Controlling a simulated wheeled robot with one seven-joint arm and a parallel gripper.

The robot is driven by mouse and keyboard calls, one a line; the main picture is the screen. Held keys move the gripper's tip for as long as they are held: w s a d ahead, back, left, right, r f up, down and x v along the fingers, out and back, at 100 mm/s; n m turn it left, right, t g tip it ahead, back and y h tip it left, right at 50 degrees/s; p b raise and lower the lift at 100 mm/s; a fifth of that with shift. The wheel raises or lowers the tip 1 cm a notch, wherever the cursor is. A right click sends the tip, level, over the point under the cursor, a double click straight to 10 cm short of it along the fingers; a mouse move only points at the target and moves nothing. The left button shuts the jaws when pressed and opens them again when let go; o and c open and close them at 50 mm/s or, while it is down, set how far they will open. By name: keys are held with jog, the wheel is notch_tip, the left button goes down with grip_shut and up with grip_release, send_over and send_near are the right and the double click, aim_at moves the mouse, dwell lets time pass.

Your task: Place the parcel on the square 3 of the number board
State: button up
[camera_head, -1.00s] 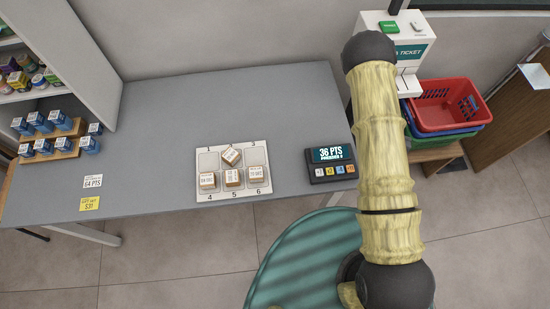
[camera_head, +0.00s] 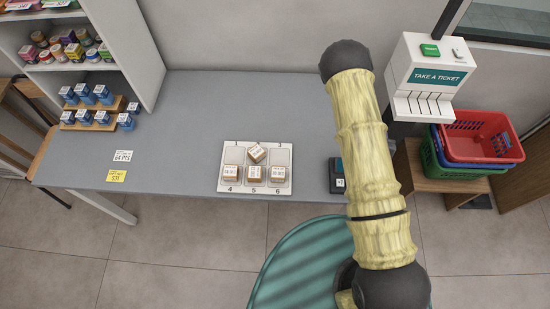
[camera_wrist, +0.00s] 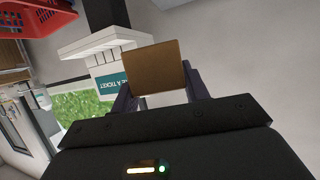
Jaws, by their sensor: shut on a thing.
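A brown parcel (camera_wrist: 160,72) is held between the two fingers of my gripper (camera_wrist: 161,94) in the wrist view. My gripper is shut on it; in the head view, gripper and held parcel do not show. The number board (camera_head: 224,153) lies on the grey counter, with squares in two rows. Square 3 (camera_head: 280,156), at the top right, is empty.
My arm covers most of a points display (camera_head: 337,184) right of the board. A ticket machine (camera_head: 430,75) and stacked baskets (camera_head: 480,140) stand at the right. Blue boxes (camera_head: 100,93) and two labels (camera_head: 120,156) are at the left. The counter between is clear.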

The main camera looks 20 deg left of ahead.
jog(key=shift+a+f, duration=0.2)
jog(key=shift+f, duration=0.1)
jog(key=w+a+f+n+g+y+b, duration=0.1)
jog(key=a+f+n+y+b, duration=0.5)
jog(key=a+b, duration=0.75)
jog(key=s+a+n+g+y+b, duration=0.3)
jog(key=a+n+g+b, duration=0.2)
jog(key=a+b, duration=0.2)
jog(key=s+a+n+g+y+b, duration=0.4)
jog(key=a+n+g+b, duration=0.1)
jog(key=a+b, duration=0.2)
jog(key=shift+a+f+g+b, duration=0.3)
jog(key=shift+a+b, duration=0.1)
jog(key=shift+a, duration=0.15)
jog(key=shift+f+b, duration=0.55)
jog(key=shift+f, duration=2.55)
